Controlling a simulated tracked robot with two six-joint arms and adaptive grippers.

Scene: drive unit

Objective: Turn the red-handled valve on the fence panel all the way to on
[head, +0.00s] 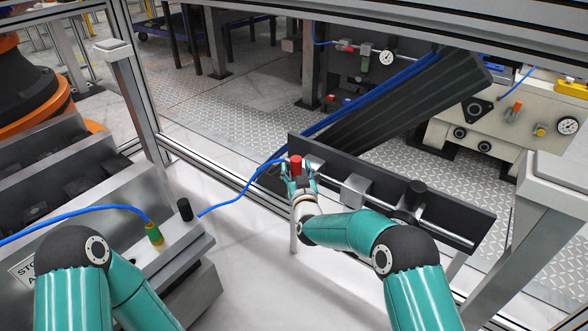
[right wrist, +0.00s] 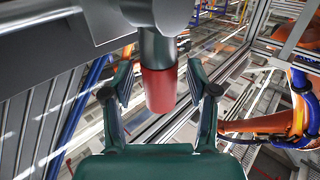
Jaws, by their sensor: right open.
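The red valve handle (head: 296,164) stands on the dark fence panel (head: 455,214), near the panel's left end, by a blue hose. In the right wrist view the red handle (right wrist: 159,90) hangs from a grey stem between the fingers of my right gripper (right wrist: 162,88). The fingers are apart, with a gap on each side of the handle. In the head view my right gripper (head: 298,182) is at the handle and partly covers its lower part. My left arm shows at the lower left, but its gripper is not visible.
A silver pipe with a grey block (head: 355,190) and a black knob (head: 416,190) runs along the panel to the right. A blue hose (head: 235,196) leads left to a metal bench (head: 120,245) with a black post and green fitting. A fence post (head: 130,90) stands behind.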

